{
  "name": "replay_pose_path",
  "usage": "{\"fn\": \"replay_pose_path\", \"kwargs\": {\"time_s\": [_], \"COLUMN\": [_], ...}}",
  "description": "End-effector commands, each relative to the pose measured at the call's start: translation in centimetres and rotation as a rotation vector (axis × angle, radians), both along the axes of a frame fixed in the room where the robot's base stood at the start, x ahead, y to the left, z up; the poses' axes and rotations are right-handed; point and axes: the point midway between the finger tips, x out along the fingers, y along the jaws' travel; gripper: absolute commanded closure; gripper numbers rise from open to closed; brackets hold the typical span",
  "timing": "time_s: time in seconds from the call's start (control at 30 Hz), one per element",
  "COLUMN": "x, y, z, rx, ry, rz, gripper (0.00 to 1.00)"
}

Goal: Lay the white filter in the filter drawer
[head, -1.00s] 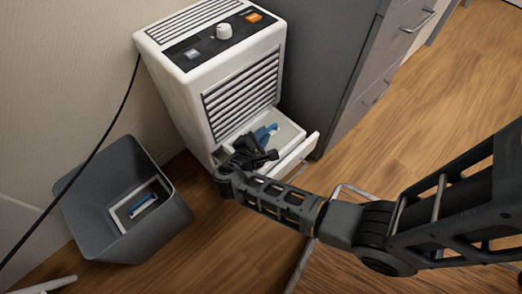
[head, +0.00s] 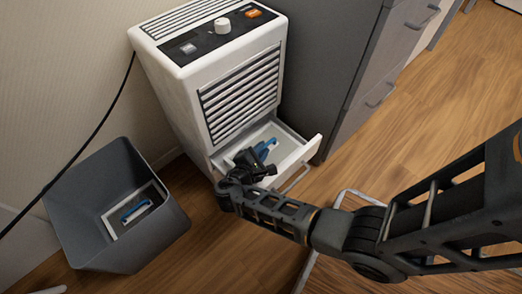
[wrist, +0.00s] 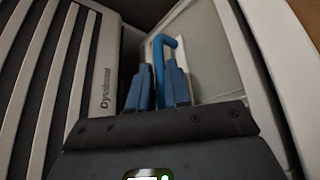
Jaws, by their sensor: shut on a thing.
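The white air unit (head: 190,110) stands against the wall with its filter drawer (head: 301,158) pulled out at the bottom. My gripper (head: 258,160) is at the drawer and is shut on the blue handle (head: 267,147) of the white filter. In the wrist view, my gripper's fingertips (wrist: 158,88) close around the handle (wrist: 166,42). A narrow white edge of the filter (wrist: 150,48) shows beside it. The filter is over or inside the drawer; whether it touches the drawer floor cannot be told. My gripper hides much of it.
A grey bin (head: 85,225) at the left holds another framed filter with a blue handle (head: 136,211). A grey cabinet (head: 335,75) stands close at the unit's right. A black cord (head: 100,145) hangs along the wall.

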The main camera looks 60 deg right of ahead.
Motion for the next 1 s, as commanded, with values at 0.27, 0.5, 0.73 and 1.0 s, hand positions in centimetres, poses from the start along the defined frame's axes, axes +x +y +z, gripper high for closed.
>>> {"fn": "replay_pose_path", "kwargs": {"time_s": [0.27, 0.5, 0.73, 1.0], "x": [0.0, 0.0, -0.1, -0.6], "y": [0.0, 0.0, 1.6, 6.7], "z": [-0.1, -0.1, 0.9, 2.9], "rx": [0.0, 0.0, 0.0, 0.0], "ry": [0.0, 0.0, 0.0, 0.0], "rz": [0.0, 0.0, 0.005, 0.005], "gripper": [0.6, 0.57, 0.57, 0.57]}}
